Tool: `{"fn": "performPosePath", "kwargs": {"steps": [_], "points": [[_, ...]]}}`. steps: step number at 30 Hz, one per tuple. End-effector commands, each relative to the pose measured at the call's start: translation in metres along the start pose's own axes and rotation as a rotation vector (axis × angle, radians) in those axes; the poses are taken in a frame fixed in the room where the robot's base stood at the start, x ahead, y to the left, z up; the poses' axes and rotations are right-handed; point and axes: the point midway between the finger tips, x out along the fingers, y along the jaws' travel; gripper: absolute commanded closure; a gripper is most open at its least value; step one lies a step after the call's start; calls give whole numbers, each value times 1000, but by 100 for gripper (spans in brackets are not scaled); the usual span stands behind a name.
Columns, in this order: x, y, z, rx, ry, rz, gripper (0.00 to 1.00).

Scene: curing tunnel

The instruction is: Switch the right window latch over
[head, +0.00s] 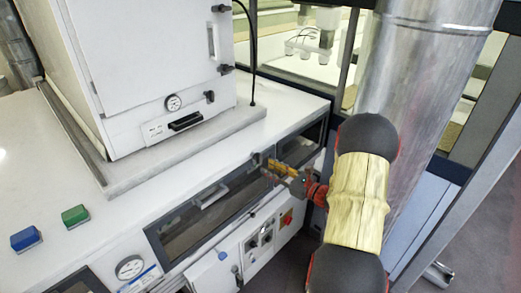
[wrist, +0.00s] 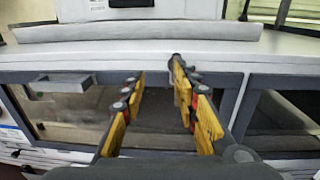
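A small grey latch (head: 257,159) sits at the top edge of the dark window frame, near the right end of the long window (head: 205,197). In the wrist view a grey rounded piece, seemingly this latch (wrist: 176,60), shows at the tip of the right finger, partly hidden by it. I cannot tell whether they touch or which way the latch is turned. My gripper (head: 276,171) has yellow finger pads and is in front of the frame. In the wrist view my gripper (wrist: 157,77) is open, with nothing visible between its fingers.
A grey pull handle (wrist: 62,83) sticks out of the window to the left. A frame post and another window (wrist: 285,115) are to the right. A white cabinet (head: 150,70) stands on the counter. A red switch (head: 286,217) is below; a metal duct (head: 420,80) rises behind my arm.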

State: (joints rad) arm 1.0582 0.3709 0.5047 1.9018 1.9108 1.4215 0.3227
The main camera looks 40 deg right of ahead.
Motion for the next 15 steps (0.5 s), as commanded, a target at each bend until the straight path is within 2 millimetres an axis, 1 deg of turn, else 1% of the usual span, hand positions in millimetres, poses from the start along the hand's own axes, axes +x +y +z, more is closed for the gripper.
{"fn": "performPosePath", "kwargs": {"steps": [1,2,5,8,15], "points": [[-6,-11,0,19,-7,-32,70],[-7,-16,-1,25,-11,-46,70],[-5,-23,-3,36,-17,-67,70],[8,-22,-4,36,-16,-65,70],[45,-24,-2,34,-16,-63,70]]}}
